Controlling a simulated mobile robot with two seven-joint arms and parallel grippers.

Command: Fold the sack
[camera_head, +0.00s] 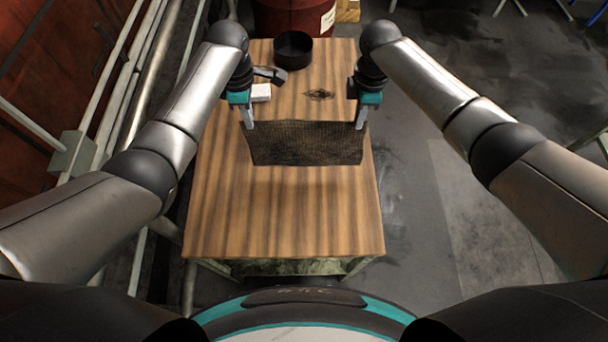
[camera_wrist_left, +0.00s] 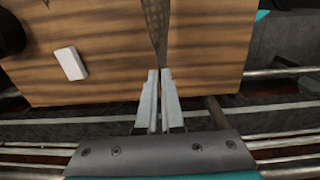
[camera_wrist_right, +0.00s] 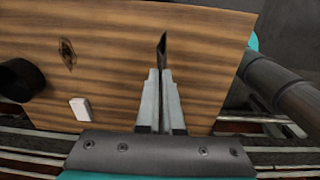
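The sack (camera_head: 306,144) is a dark brown woven cloth, stretched out wide between my two grippers over the middle of the wooden table. My left gripper (camera_head: 249,125) is shut on its upper left corner, and my right gripper (camera_head: 361,125) on its upper right corner. In the left wrist view the sack (camera_wrist_left: 156,25) shows as a narrow strip running away from the fingertips (camera_wrist_left: 159,72). In the right wrist view only a short dark piece of the sack (camera_wrist_right: 162,45) shows past the fingertips (camera_wrist_right: 160,72). Whether its lower edge touches the table is unclear.
The wooden table (camera_head: 280,215) is bare in front of the sack. Behind it are a white block (camera_head: 261,92), a round black container (camera_head: 293,50) and a dark mark (camera_head: 319,95). A red barrel (camera_head: 290,15) stands beyond the table. Pipes run along the left.

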